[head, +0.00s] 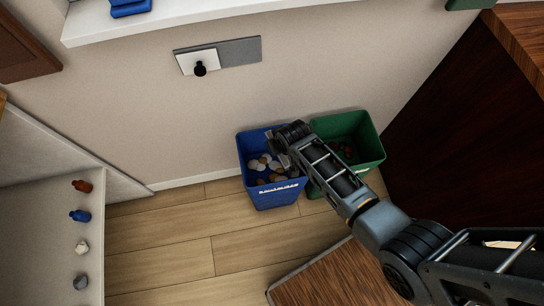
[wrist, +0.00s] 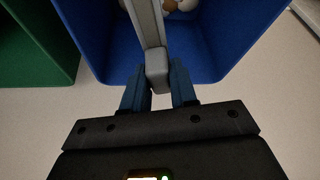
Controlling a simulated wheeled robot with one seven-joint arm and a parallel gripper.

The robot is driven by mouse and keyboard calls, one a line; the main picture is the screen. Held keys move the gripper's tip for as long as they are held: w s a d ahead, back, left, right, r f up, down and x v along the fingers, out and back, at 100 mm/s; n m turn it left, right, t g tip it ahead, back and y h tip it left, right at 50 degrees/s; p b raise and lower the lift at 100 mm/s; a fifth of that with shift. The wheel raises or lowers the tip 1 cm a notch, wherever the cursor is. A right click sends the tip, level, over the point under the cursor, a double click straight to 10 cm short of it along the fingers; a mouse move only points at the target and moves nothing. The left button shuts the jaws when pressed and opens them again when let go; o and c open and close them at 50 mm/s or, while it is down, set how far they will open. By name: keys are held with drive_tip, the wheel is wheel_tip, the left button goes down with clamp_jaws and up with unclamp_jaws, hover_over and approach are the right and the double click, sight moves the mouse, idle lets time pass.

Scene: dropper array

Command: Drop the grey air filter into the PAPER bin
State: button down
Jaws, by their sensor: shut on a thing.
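My gripper (wrist: 158,88) is shut on a long grey piece, the grey air filter (wrist: 152,30), which sticks out from between the fingertips. The blue bin also shows in the wrist view (wrist: 215,50), below and beyond the filter. It has a white label on its front, too small to read, and holds several pale and brown items. The green bin (head: 370,158) stands directly right of it, partly hidden by my arm.
A shelf (head: 40,235) at the left holds a red bottle (head: 82,186), a blue bottle (head: 80,216) and small pale and grey items. A wooden surface (head: 320,280) lies in front of the bins. A dark cabinet (head: 465,130) stands at right. Floor (head: 170,230) left of the bins is clear.

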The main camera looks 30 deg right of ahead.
drive_tip(key=shift+f, duration=0.1)
drive_tip(key=c, duration=0.8)
unclamp_jaws()
drive_tip(key=p+v, duration=0.1)
drive_tip(key=v, duration=0.6)
drive_tip(key=shift+r, duration=0.4)
drive_tip(key=shift+s, duration=0.15)
